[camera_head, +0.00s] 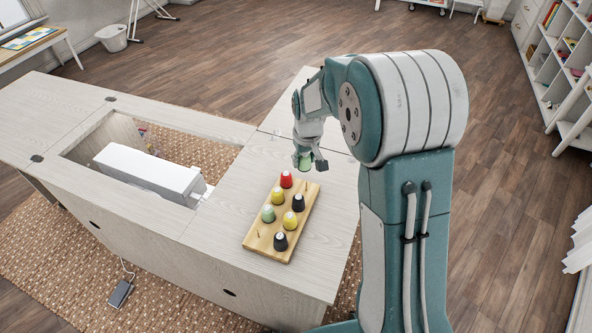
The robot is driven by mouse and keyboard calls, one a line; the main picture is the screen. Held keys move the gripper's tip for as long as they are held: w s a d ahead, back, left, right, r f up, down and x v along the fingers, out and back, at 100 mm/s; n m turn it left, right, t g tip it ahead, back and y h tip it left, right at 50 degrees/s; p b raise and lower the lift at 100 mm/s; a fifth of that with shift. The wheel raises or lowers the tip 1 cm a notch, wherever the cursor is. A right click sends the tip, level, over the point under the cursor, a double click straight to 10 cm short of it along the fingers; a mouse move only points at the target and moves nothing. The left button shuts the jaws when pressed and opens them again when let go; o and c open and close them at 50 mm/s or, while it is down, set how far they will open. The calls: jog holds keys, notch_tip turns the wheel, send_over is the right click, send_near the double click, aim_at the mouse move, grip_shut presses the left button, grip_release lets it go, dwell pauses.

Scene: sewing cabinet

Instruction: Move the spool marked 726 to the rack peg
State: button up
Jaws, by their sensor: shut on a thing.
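My gripper (309,163) is shut on a green spool (304,164), just beyond the far end of the rack and above or at the cabinet top. I cannot tell whether the spool touches the top. The wooden rack (260,245) holds a red spool (286,180), two yellow spools (278,196) (290,220), two black spools (298,203) (280,241) and another green spool (268,213). A bare peg (306,186) shows at the rack's far right, and another bare peg (258,236) at its near left. No number is readable on any spool.
The pale wooden cabinet (225,235) carries the rack on its right part. A white sewing machine (150,173) sits in the opening to the left. Bare cabinet top lies around the rack. A foot pedal (121,292) lies on the woven rug (60,270).

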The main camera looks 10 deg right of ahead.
aim_at(307, 169)
jog(key=shift+w+d, duration=0.25)
jog(key=shift+d, duration=0.25)
jog(key=shift+f, duration=0.25)
jog(key=f, duration=0.4)
jog(key=shift+a, duration=0.2)
jog(key=shift+s+d, duration=0.1)
jog(key=shift+d, duration=0.25)
jog(key=shift+a, duration=0.3)
jog(key=shift+d, duration=0.1)
jog(key=shift+f, duration=2.35)
